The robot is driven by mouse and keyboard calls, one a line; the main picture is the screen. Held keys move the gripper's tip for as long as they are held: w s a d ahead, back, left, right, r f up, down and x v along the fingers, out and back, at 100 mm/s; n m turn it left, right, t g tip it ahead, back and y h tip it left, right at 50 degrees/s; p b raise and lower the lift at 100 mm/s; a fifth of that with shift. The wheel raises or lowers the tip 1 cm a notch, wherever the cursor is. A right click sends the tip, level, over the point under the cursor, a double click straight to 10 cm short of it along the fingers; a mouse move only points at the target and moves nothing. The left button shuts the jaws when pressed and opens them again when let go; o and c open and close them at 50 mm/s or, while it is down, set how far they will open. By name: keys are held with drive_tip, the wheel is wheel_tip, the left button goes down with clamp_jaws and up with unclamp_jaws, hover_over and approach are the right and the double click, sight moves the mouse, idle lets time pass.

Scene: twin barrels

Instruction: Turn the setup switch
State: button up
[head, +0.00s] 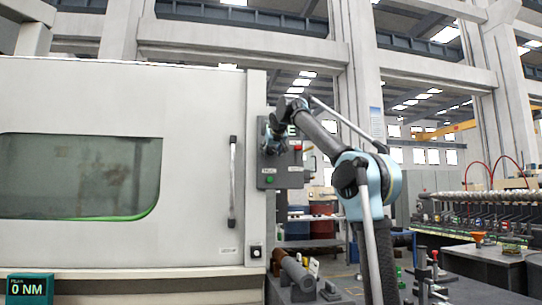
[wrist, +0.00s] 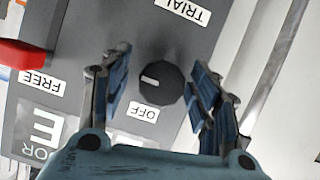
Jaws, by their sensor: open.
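The switch is a round black knob (wrist: 161,83) on a grey panel, seen in the wrist view. A white mark shows on its left side. White labels around it read TRIAL (wrist: 183,10), OFF (wrist: 143,111) and FREE (wrist: 41,82); the text appears rotated. My gripper (wrist: 160,64) is open, with one finger on each side of the knob and gaps between. I cannot tell its depth from the panel. In the head view, my gripper (head: 273,138) is at the upper left of the control panel (head: 289,179) and hides the knob.
A red part (wrist: 22,55) sits at the wrist view's left edge. A bench with cylindrical parts (head: 298,272) is below.

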drive_tip(key=c, duration=1.1)
drive_tip(key=shift+a, duration=0.15)
